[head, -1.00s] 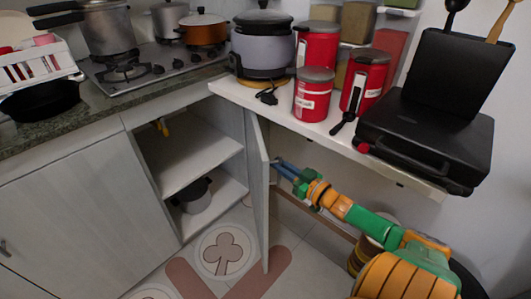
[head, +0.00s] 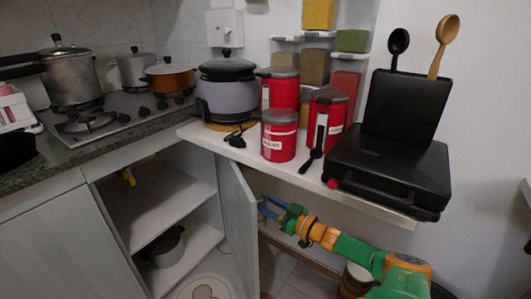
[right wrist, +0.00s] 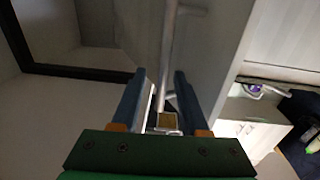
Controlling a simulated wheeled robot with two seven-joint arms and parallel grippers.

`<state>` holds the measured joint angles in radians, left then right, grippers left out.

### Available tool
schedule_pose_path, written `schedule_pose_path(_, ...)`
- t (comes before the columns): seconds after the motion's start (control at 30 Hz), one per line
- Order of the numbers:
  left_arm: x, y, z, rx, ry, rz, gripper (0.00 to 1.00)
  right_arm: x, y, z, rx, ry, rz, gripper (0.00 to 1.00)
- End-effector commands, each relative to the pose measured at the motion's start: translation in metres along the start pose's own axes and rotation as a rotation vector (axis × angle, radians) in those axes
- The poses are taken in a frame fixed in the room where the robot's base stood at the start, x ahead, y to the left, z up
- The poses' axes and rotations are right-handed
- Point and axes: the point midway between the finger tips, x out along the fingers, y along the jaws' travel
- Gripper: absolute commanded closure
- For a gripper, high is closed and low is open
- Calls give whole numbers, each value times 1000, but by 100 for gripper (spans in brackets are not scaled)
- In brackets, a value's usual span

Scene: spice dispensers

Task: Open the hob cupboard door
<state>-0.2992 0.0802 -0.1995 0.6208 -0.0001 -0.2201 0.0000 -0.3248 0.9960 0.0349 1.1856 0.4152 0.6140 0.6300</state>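The hob cupboard door (head: 239,225) stands swung wide open, out from the cupboard (head: 160,205) under the hob. Two shelves and a dark-rimmed pot (head: 168,247) show inside. My right gripper (head: 264,207) is at the outer face of the door, on its right side. In the right wrist view its two blue fingers (right wrist: 160,75) are apart, with the door's metal bar handle (right wrist: 167,50) running between them; a gap shows beside the bar, so the gripper looks open around it. My left gripper is not in view.
A white counter shelf (head: 290,172) juts out above the right arm. It carries a rice cooker (head: 228,95), red canisters (head: 279,140) and a black grill (head: 385,170). The hob (head: 110,115) with pots is at the left. Some floor shows below the right arm.

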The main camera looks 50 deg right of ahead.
Motion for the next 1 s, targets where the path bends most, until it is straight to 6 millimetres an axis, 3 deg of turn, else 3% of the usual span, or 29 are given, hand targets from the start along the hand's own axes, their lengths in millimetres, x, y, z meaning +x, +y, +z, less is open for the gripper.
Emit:
schedule_pose_path(0.17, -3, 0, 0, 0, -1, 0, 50, -4, 0, 0, 1, -4, 0, 56)
schedule_pose_path(0.5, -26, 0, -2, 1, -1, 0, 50, -66, 0, -1, 0, -4, 0, 56)
schedule_pose_path(1.0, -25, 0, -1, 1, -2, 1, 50, -72, 1, 5, -1, -10, 7, 56)
